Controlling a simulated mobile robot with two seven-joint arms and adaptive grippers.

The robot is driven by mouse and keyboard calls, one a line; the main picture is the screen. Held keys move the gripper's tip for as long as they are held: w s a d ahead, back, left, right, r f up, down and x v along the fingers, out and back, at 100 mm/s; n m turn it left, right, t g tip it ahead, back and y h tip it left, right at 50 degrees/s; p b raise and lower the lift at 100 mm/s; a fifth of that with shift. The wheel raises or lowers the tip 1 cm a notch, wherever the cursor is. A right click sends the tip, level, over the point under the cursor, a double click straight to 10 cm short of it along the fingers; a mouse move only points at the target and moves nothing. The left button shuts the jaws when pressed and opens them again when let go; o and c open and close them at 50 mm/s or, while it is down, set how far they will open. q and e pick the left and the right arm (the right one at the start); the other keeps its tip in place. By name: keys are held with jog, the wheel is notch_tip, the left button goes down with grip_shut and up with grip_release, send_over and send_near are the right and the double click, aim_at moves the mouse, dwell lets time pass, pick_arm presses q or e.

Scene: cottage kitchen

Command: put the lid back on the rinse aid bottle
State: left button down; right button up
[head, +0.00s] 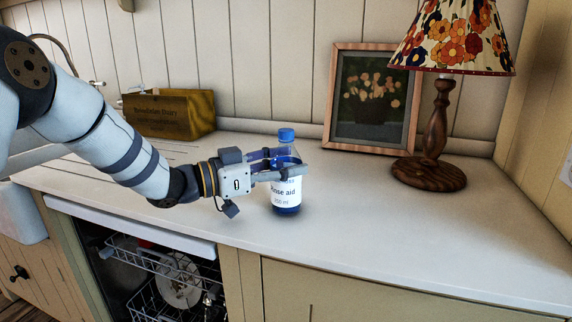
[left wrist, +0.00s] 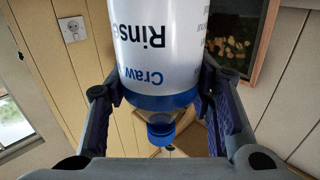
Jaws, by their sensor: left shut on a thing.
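The rinse aid bottle (head: 286,198) is upright over the counter, clear with blue liquid and a white label. Its base looks at counter level; I cannot tell whether it touches. A blue lid (head: 287,134) sits on top of its neck; whether it is fastened I cannot tell. My left gripper (head: 283,168) comes from the left and is shut around the bottle's upper body. In the left wrist view the bottle (left wrist: 158,60) appears upside down between the two fingers, with the lid (left wrist: 160,129) at the neck end. My right gripper is out of view.
The counter (head: 370,220) is clear in front and to the right. A lamp (head: 434,130) and a framed picture (head: 372,97) stand behind the bottle on the right. An open dishwasher (head: 165,275) is below.

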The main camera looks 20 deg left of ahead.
pick_arm(q)
jog(key=shift+f, duration=0.15)
jog(key=c, duration=0.8)
grip_release()
jog(key=shift+o, duration=0.2)
jog(key=shift+a+r, duration=0.1)
jog(key=shift+r, duration=0.1)
jog(key=p+v, duration=0.1)
jog(key=v, duration=1.1)
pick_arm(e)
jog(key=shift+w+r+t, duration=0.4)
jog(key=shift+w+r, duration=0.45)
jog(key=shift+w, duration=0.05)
pick_arm(q)
jog(key=shift+f, duration=0.15)
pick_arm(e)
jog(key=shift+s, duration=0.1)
